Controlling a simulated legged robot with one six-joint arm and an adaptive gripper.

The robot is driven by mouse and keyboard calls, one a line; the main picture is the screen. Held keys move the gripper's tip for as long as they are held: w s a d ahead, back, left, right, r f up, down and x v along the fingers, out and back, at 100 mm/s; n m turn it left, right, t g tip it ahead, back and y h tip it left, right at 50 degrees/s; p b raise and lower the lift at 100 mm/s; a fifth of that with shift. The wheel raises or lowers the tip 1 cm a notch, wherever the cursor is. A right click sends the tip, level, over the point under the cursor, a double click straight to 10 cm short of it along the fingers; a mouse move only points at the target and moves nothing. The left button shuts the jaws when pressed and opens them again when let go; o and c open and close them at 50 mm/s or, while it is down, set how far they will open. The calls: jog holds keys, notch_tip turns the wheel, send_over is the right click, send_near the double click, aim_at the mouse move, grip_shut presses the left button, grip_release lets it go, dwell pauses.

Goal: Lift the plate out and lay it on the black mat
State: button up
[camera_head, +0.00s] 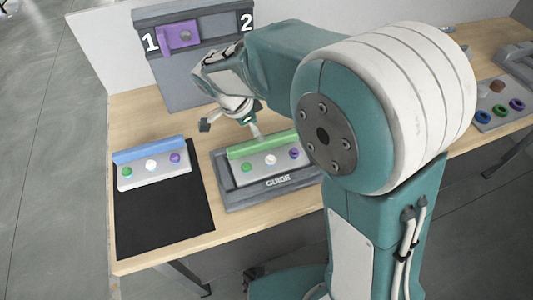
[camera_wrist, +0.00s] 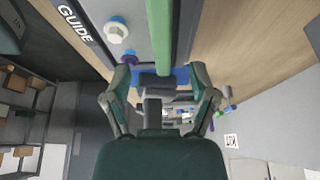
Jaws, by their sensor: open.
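A grey plate with a green bar along its back edge and green, white and purple knobs (camera_head: 268,163) sits in the dark grey guide tray (camera_head: 270,196). A similar plate with a blue bar (camera_head: 152,174) lies on the back part of the black mat (camera_head: 165,225). My gripper (camera_head: 231,127) is open and empty, above and behind the guide tray, near the green bar. In the wrist view my gripper's fingers (camera_wrist: 162,72) are spread wide, and the green bar (camera_wrist: 160,35) runs ahead between them. My arm hides the right end of the tray.
An upright panel marked 1 and 2 (camera_head: 193,75) stands at the back, with a purple piece (camera_head: 180,37) in slot 1. Another grey board with coloured rings (camera_head: 497,108) is at the far right. The front of the mat is bare.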

aim_at(278, 144)
jog(key=shift+d+f, duration=0.35)
jog(key=shift+f, duration=0.3)
jog(key=f, duration=0.4)
jog(key=shift+w+f, duration=0.35)
jog(key=shift+f, duration=0.05)
jog(key=shift+d+f, duration=0.25)
jog(key=shift+d, duration=0.55)
jog(key=shift+a, duration=0.15)
grip_shut()
jog(key=shift+a, duration=0.2)
